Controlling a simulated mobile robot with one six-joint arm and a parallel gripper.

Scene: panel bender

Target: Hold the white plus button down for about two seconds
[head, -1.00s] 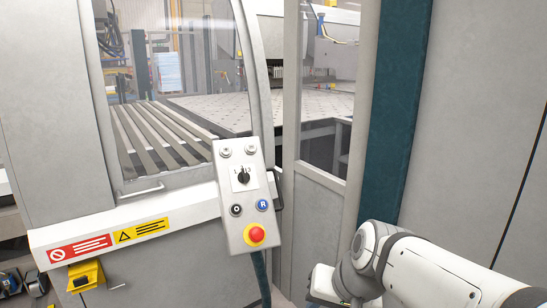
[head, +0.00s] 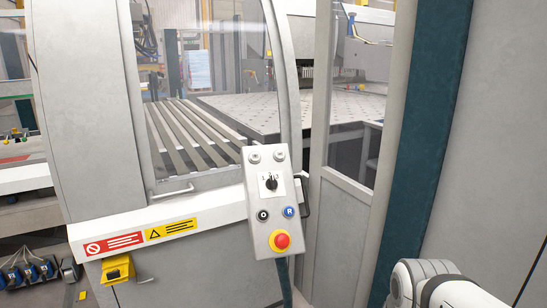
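A grey control box (head: 262,228) stands on a post at the front of the machine, tilted slightly. At its top are two small pale round buttons, a left one (head: 255,158) and a right one (head: 280,156). Their markings are too small to read, so I cannot tell which is the plus button. Neither is touched by anything in view. My gripper is out of view. Only a white link of my arm shows at the bottom right, well apart from the box.
Below the buttons are a black rotary selector (head: 271,184), a black O button (head: 263,216), a blue R button (head: 289,212) and a red emergency stop (head: 282,241) on yellow. Open space lies before the box.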

